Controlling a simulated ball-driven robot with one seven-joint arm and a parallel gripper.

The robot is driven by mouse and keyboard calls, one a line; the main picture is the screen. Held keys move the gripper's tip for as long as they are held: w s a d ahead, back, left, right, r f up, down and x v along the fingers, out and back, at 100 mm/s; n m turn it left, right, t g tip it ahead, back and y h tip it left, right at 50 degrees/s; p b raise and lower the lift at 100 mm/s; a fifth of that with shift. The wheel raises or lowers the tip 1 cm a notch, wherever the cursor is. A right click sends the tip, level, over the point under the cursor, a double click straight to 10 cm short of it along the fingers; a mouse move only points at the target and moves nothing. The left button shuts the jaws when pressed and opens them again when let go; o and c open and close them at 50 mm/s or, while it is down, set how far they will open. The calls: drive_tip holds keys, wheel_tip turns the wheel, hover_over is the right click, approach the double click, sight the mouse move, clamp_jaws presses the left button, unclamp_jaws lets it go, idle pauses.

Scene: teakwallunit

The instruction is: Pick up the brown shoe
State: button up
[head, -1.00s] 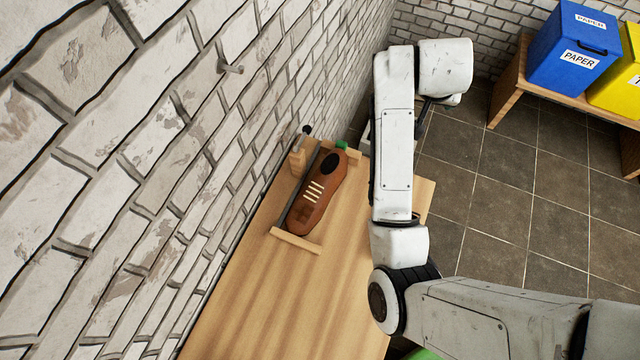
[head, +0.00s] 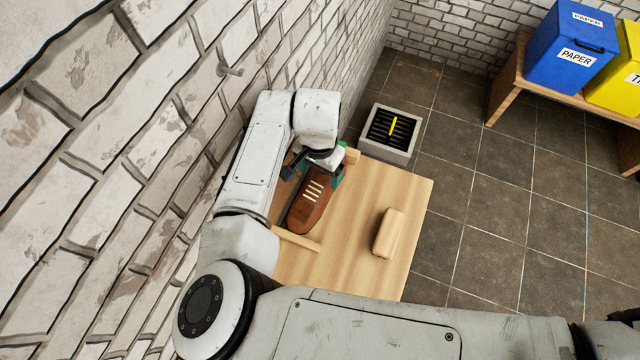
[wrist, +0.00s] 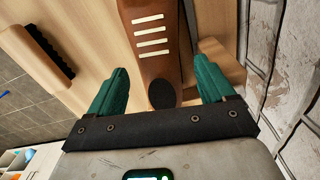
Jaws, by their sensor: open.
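The brown shoe (head: 309,203) has pale lace bars and lies on the wooden table (head: 350,250) near the brick wall. My gripper (head: 318,172) is over the shoe's heel end, and my arm hides part of the shoe in the head view. In the wrist view the shoe (wrist: 153,60) runs between my gripper's two green fingers (wrist: 160,92), with its dark opening low between them. The fingers are apart, with a gap on each side of the shoe. My gripper is open and holds nothing.
Wooden strips (head: 297,239) border the shoe. A wooden brush (head: 388,233) lies on the table's right part; its dark bristles show in the wrist view (wrist: 50,50). A floor grate box (head: 391,132) stands beyond the table. A blue paper bin (head: 570,48) sits on a bench.

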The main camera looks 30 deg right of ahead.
sight(320, 185)
drive_tip(key=shift+s+f+p, duration=0.15)
drive_tip(key=shift+f+p, duration=0.1)
drive_tip(key=shift+f, duration=1.5)
drive_tip(key=shift+s+f+p, duration=0.1)
drive_tip(key=shift+f+p, duration=0.1)
drive_tip(key=shift+f, duration=1.55)
drive_tip(key=c, duration=1)
drive_tip(key=shift+r, duration=0.1)
